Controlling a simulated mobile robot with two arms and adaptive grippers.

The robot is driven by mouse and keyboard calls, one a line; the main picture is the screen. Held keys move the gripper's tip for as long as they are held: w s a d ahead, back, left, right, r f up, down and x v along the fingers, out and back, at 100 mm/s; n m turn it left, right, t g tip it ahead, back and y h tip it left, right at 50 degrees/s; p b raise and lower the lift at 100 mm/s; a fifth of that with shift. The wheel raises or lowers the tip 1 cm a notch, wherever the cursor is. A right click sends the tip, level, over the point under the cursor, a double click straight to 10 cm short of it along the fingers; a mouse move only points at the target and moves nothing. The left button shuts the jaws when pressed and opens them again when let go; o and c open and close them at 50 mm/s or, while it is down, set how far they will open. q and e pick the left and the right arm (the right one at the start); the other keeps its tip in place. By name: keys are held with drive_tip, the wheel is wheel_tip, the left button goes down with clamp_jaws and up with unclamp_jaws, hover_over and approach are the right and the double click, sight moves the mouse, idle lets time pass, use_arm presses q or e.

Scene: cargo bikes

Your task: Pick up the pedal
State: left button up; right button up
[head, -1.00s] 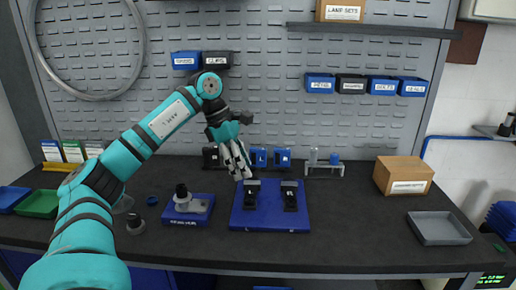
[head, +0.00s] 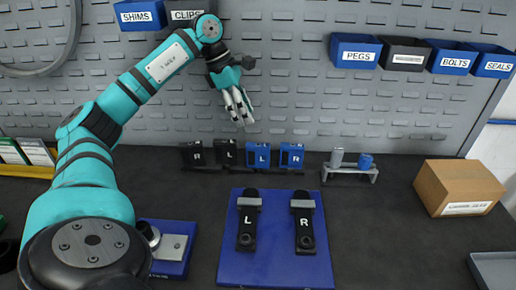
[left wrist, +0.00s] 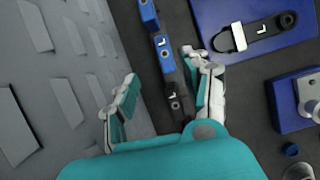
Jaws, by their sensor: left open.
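Small pedal-like blocks stand in a row at the back of the bench: two black ones, the left one (head: 193,154) and the right one (head: 228,153), then two blue ones, the left one (head: 258,156) and the right one (head: 291,156). Which is the pedal, I cannot tell. My left gripper (head: 239,112) is open and empty above this row, fingers down. In the left wrist view, a blue block (left wrist: 164,55) and a black block (left wrist: 178,100) show between and beyond the parted fingers. My right gripper is not seen.
A blue board (head: 278,269) bears black crank-like parts marked L (head: 247,230) and R (head: 304,232). A blue-based fixture (head: 172,262) is left of it. A small metal stand (head: 350,169) and cardboard box (head: 458,187) are right. Bins hang above.

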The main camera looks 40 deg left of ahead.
use_arm(q)
approach(263, 156)
drive_tip(key=w+f, duration=0.1)
drive_tip(key=f, duration=0.2)
drive_tip(key=w+d+f, duration=0.1)
drive_tip(key=shift+w+f+p, duration=0.35)
drive_tip(key=shift+f, duration=0.05)
drive_tip(key=shift+d+f, duration=0.15)
drive_tip(key=x, duration=0.1)
drive_tip(key=p+x, duration=0.1)
drive_tip(key=x, duration=0.2)
drive_tip(key=shift+s+f, duration=0.3)
drive_tip(key=shift+f, duration=0.25)
drive_tip(key=shift+w+f, duration=0.1)
drive_tip(key=shift+f, duration=0.15)
clamp_jaws()
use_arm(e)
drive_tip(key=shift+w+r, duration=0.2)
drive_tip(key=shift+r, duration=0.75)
